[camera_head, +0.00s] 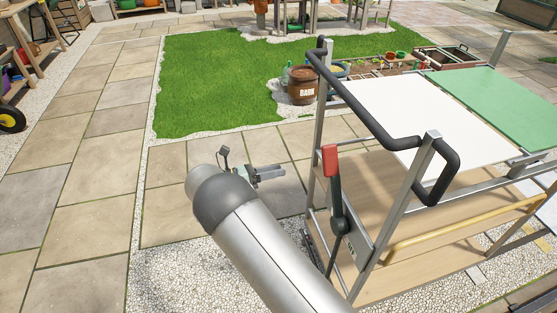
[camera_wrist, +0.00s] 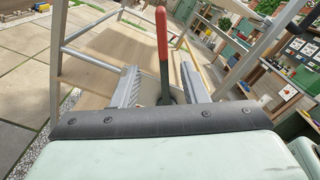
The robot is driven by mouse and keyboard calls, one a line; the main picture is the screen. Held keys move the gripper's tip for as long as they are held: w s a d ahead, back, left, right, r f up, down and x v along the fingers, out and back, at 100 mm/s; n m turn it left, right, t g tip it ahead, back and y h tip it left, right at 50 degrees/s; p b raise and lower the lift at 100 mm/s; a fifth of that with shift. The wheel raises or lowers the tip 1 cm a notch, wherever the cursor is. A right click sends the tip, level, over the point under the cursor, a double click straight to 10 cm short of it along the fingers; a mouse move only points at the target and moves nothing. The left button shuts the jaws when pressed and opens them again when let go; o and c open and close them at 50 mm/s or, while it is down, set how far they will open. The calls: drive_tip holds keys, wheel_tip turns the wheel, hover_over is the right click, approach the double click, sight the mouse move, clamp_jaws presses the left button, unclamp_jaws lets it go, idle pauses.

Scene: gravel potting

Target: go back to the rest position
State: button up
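My gripper (camera_head: 270,173) is in the air left of a metal-framed cart (camera_head: 385,205), with its fingers pointing toward it. In the wrist view its two grey fingers stand wide apart and no object is held. A lever with a red grip (camera_head: 330,160) and a dark shaft stands upright on the cart's near side. In the wrist view the red grip (camera_wrist: 162,32) shows beyond and between the fingers; in the head view a gap separates it from the fingertips.
The cart has a bent black handlebar (camera_head: 375,125), a white top panel (camera_head: 400,108), a green panel (camera_head: 500,105) and wooden shelves. Paving (camera_head: 90,190) and gravel lie open to the left. A brown barrel (camera_head: 302,88) stands beyond, beside the grass.

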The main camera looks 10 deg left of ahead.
drive_tip(key=shift+d, duration=0.1)
drive_tip(key=s+d+r+m+g+y+p, duration=0.1)
drive_tip(key=s+d+r+m+g+y, duration=0.25)
drive_tip(key=d+m, duration=0.45)
drive_tip(key=s+d+r+m+g+y+p, duration=0.1)
drive_tip(key=s+d+r+m+g+y, duration=0.3)
drive_tip(key=d, duration=0.8)
drive_tip(key=s+d+r+m+y+p, duration=0.1)
drive_tip(key=s+d+r+m+y, duration=0.1)
drive_tip(key=s+m, duration=0.3)
drive_tip(key=s+d+r+m+y+p, duration=0.1)
drive_tip(key=s+d+r+m+y, duration=0.1)
drive_tip(key=s+m, duration=0.4)
drive_tip(key=s+d+r+m+y+p, duration=0.2)
drive_tip(key=s+m, duration=0.4)
drive_tip(key=s, duration=0.5)
drive_tip(key=d+r+y, duration=0.1)
drive_tip(key=y, duration=0.1)
drive_tip(key=shift+y, duration=0.35)
